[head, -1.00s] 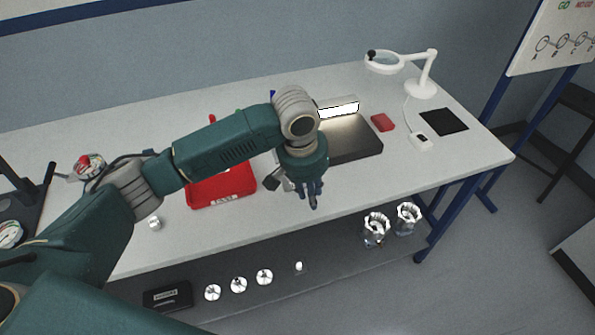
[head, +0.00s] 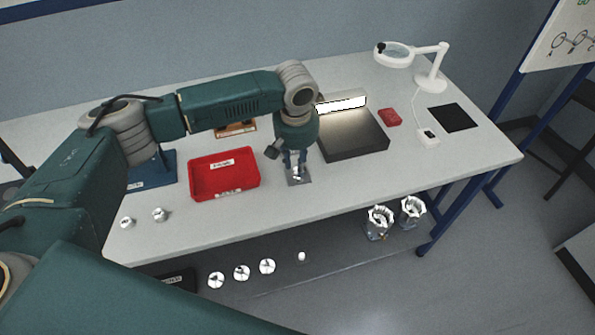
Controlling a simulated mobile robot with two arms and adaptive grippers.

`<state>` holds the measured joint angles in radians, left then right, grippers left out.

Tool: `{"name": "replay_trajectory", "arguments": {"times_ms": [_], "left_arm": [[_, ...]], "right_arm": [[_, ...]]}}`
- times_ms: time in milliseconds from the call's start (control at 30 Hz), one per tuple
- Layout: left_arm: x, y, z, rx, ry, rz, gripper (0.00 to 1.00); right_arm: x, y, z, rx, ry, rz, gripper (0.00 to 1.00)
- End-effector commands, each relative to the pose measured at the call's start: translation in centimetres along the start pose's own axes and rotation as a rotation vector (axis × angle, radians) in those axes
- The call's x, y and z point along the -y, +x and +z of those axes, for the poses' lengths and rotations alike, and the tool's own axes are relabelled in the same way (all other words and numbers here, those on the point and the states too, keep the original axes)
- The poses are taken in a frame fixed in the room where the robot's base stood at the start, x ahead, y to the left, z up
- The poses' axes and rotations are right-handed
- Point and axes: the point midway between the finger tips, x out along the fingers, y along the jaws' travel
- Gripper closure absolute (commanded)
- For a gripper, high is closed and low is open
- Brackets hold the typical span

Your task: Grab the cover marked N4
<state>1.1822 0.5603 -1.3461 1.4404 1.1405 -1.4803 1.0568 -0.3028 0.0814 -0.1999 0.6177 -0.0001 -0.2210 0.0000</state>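My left gripper (head: 296,162) points down over a small grey plate (head: 299,182) on the bench, just right of the red tray. A shiny metal part (head: 296,176) shows at its fingertips. The fingers look a little apart, but I cannot tell whether they touch that part. Several round silver pieces, perhaps covers, lie on the lower shelf: one (head: 216,280), another (head: 241,273) and another (head: 267,266). No N4 mark is readable on any piece. My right gripper is not in view.
The red tray (head: 224,192) has a label and small pieces in it. Right of my gripper stands a dark light box (head: 352,145), then a red block (head: 390,117) and a magnifier lamp (head: 430,80). Two small silver pieces (head: 159,214) (head: 127,222) lie at front left.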

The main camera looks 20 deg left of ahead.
Motion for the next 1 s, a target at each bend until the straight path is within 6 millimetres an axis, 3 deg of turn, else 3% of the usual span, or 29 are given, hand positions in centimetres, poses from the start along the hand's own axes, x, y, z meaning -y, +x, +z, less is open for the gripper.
{"name": "replay_trajectory", "arguments": {"times_ms": [200, 433, 600, 1000], "left_arm": [[0.0, 2.5, 0.0, 0.000, 0.000, 0.000, 0.75], [0.0, 2.7, 0.0, -0.001, 0.001, 0.001, 0.75], [-0.1, 2.7, 0.0, -0.001, 0.001, 0.001, 1.00], [-0.1, 2.1, -0.2, -0.003, 0.001, 0.002, 1.00]], "right_arm": [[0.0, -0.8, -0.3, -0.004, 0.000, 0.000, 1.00], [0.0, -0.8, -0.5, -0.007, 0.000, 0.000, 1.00], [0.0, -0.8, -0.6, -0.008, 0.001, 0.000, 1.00], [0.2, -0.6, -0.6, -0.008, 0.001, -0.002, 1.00]]}}
